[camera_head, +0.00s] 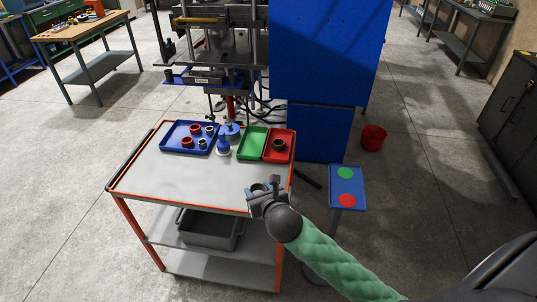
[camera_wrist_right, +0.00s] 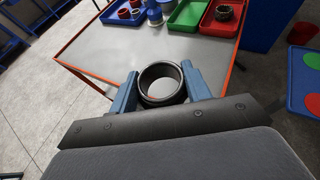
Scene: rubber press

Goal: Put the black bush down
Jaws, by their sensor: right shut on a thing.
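My right gripper (camera_head: 264,187) is over the front right corner of the grey cart top (camera_head: 180,178). It is shut on the black bush (camera_wrist_right: 147,87), a short dark ring. In the right wrist view the ring sits between the two blue fingers of the gripper (camera_wrist_right: 160,90), with its open end facing the camera. The cart top shows below it; the height above the top is hard to tell. Another dark ring (camera_head: 279,145) sits in the red tray (camera_head: 270,156) at the cart's back right. My left gripper is not in view.
A green tray (camera_head: 252,142) lies left of the red one. A blue tray (camera_head: 173,149) holds several red and grey rings. Blue-and-white items (camera_head: 223,148) stand between. The cart's front and middle are bare. A button stand (camera_head: 347,187) is at the right.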

